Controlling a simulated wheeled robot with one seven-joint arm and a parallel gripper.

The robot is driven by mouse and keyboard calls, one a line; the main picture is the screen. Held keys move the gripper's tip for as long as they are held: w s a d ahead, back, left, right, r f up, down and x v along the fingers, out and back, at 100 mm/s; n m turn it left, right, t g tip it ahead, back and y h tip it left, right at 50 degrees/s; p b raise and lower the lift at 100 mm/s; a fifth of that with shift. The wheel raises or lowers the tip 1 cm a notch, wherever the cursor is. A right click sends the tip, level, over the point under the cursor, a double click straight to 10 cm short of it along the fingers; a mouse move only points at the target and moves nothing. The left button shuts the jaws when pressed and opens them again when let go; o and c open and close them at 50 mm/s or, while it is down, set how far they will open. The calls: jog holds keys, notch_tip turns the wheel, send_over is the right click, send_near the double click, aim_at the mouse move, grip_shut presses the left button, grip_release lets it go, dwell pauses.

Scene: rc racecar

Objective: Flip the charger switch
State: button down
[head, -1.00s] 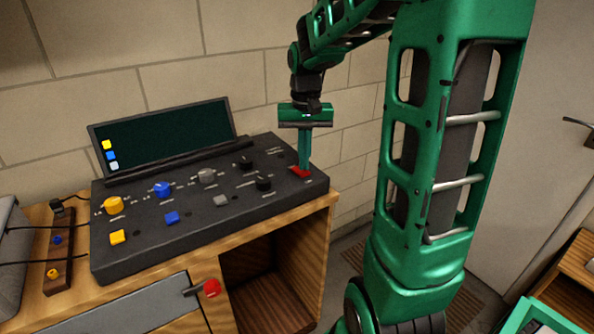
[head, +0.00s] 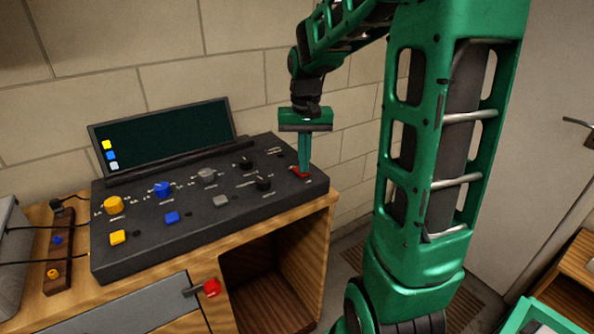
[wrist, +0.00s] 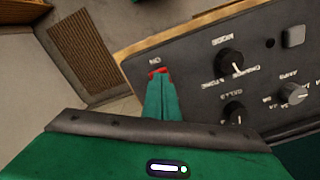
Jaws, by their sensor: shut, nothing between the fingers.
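The charger (head: 140,255) is a dark console with knobs and a raised screen, on a wooden cabinet. Its red switch (head: 296,171) is at the right end of the top panel. It also shows in the wrist view (wrist: 157,72), beside a label reading "ON". My gripper (head: 304,170) points down with its fingers shut and empty, the tips at the red switch. In the wrist view my gripper (wrist: 160,80) covers most of the switch. I cannot tell whether the tips press on it or which way the switch is tilted.
Black knobs (head: 263,183) stand left of the switch on the panel. A red-ended handle (head: 211,287) sticks out from the cabinet front. A wooden strip with buttons (head: 58,250) lies left of the charger. The wall is close behind.

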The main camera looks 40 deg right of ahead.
jog(key=shift+f, duration=0.2)
notch_tip(320, 180, up, 7)
dwell(1.1)
dwell(0.5)
jog(key=s+a+f, duration=0.1)
jog(key=s+f, duration=0.3)
jog(key=s, duration=0.7)
jog(key=s+a+f, duration=0.1)
jog(key=s+f, duration=0.2)
jog(key=s, duration=0.9)
jog(key=shift+s+a+f, duration=0.2)
jog(key=shift+a+f, duration=0.05)
jog(key=shift+f, duration=0.1)
